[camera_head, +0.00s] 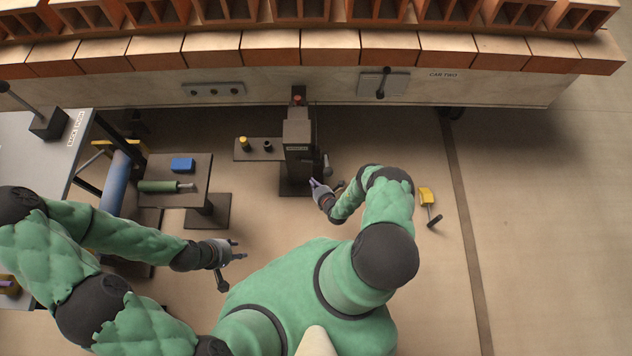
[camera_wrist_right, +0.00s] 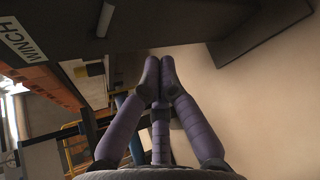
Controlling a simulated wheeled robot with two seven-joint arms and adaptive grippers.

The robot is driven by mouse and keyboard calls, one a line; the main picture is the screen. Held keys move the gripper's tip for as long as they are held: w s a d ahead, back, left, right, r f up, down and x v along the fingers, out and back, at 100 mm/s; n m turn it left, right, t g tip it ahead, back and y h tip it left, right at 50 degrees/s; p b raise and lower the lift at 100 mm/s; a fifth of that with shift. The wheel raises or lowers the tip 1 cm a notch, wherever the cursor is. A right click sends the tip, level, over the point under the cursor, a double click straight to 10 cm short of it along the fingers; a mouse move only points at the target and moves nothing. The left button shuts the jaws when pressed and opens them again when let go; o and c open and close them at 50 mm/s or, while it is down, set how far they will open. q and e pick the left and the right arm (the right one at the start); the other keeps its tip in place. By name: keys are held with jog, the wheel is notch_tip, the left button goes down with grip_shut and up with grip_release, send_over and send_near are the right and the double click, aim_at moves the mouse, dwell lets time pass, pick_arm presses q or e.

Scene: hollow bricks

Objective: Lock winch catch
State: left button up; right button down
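The winch (camera_head: 298,135) is a dark upright post on a base plate, with a red knob on top, below the brick car. A short grey lever (camera_head: 327,165) shows on its right side; I cannot tell whether it is the catch. My right gripper (camera_head: 315,184) is just right of the post's lower part. In the right wrist view its purple fingers (camera_wrist_right: 158,75) converge with tips together, nothing visible between them, below the dark housing labelled WINCH (camera_wrist_right: 22,38). A pale bar (camera_wrist_right: 105,19) shows on that housing. My left gripper (camera_head: 240,249) is open and empty, away from the winch.
A brick-laden car (camera_head: 270,85) spans the back, with a lever panel (camera_head: 383,83). A small table (camera_head: 160,165) holds a blue block (camera_head: 182,165) and a green cylinder (camera_head: 158,187). A yellow-headed tool (camera_head: 427,197) stands at right.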

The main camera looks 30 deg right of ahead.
jog(key=w, duration=0.2)
jog(key=w+d+b, duration=0.1)
jog(key=w, duration=0.1)
jog(key=w+d+f+b, duration=0.1)
jog(key=shift+w+d, duration=0.15)
jog(key=shift+w, duration=0.25)
pick_arm(q)
jog(key=shift+f, duration=1.3)
pick_arm(e)
jog(key=shift+s+d+r, duration=0.1)
jog(key=shift+d+r, duration=0.3)
